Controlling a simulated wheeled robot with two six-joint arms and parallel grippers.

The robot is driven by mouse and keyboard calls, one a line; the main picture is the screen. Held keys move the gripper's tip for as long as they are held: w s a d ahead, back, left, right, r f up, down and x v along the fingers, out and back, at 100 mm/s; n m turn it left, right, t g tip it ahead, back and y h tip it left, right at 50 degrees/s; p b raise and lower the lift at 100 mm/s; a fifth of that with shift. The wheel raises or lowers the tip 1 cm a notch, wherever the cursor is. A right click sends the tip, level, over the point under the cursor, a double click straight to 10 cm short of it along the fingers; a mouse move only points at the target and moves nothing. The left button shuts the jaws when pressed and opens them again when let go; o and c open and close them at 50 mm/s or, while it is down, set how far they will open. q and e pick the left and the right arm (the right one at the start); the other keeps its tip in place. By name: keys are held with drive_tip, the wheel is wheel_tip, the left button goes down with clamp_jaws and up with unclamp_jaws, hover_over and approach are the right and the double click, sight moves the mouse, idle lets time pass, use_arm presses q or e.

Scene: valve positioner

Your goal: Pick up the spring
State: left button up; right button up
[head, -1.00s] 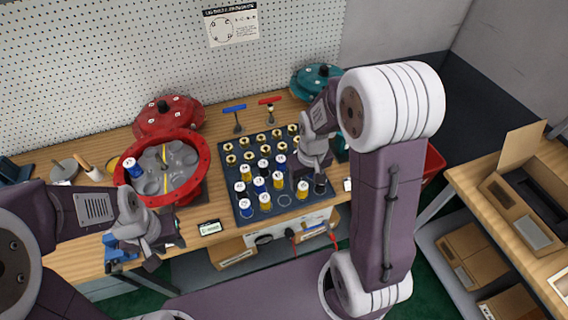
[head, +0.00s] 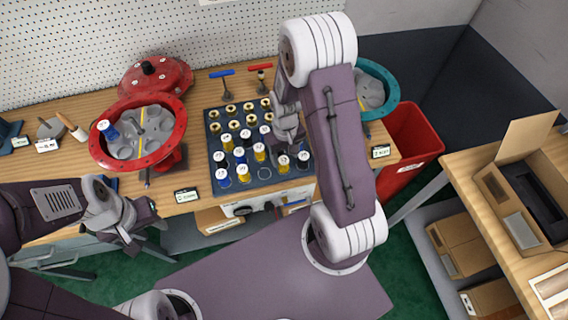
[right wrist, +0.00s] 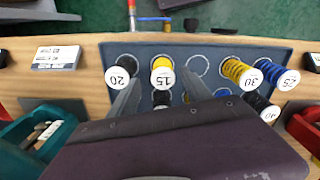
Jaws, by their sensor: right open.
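Several springs with white numbered caps, in black, yellow and blue, stand in a dark blue tray (head: 213,115) on the bench. In the right wrist view, a yellow spring marked 15 (right wrist: 163,72) shows between the fingers of my open right gripper (right wrist: 161,80); I cannot tell if they touch it. A black spring marked 20 (right wrist: 120,75) is just left of it. A yellow one marked 30 (right wrist: 240,73) and a blue one marked 25 (right wrist: 277,77) are at right. My right gripper (head: 290,138) is over the tray's right part. My left gripper (head: 137,235) is in front of the bench, its jaw gap unclear.
A red round housing (head: 177,140) holding a blue spring (head: 107,130) stands left of the tray. A teal housing (head: 388,100) and a red bin (head: 408,150) are at right. Brass-coloured parts (head: 230,110) fill the tray's back rows.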

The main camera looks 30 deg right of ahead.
sight(283, 160)
drive_tip(key=f, duration=0.4)
drive_tip(key=shift+s+a+f, duration=0.1)
drive_tip(key=shift+a+f, duration=0.05)
drive_tip(key=shift+a, duration=0.15)
drive_tip(key=shift+f, duration=0.35)
clamp_jaws()
drive_tip(key=shift+r, duration=0.1)
